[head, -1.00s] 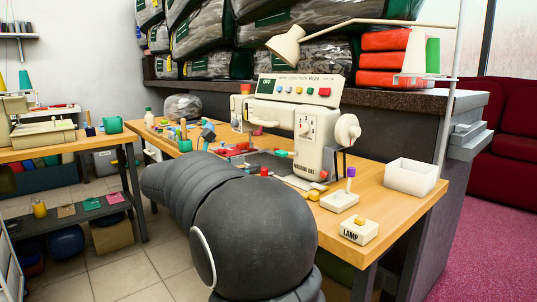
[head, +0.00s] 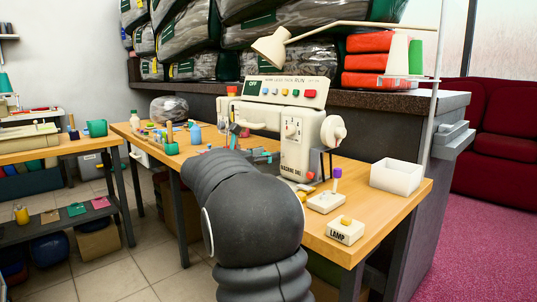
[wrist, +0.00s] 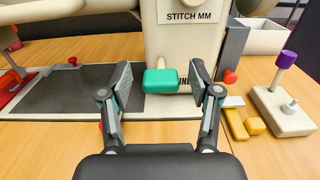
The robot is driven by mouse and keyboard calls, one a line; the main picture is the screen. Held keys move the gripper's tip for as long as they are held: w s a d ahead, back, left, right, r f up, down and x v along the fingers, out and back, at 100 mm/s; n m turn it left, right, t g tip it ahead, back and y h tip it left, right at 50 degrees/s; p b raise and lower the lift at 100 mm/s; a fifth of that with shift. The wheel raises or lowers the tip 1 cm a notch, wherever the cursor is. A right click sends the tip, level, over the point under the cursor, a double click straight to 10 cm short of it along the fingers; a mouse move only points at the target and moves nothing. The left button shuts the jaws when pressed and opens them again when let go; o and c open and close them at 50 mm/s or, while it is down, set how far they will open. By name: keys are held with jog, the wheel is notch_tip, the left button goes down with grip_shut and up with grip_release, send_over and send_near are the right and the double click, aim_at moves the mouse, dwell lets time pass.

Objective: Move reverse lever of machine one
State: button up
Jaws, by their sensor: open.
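Machine one (head: 294,155) is a cream sewing machine on a wooden table, with an OFF panel on top and a white handwheel at its right. In the wrist view its column (wrist: 185,48) carries a "STITCH MM" plate. A green-handled lever (wrist: 161,81) sticks out low on the column's front; it is probably the reverse lever. My gripper (wrist: 158,82) is open, with one finger on each side of the green handle and gaps between. In the head view my arm hides most of the gripper and the machine's lower front.
A purple-topped switch box (head: 326,202), a LAMP box (head: 345,231) and a white bin (head: 397,175) stand at the table's right. A red knob (wrist: 231,77) and yellow blocks (wrist: 240,124) lie close right of the right finger. A lamp (head: 271,46) hangs above.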

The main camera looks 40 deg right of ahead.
jog(key=shift+d, duration=0.5)
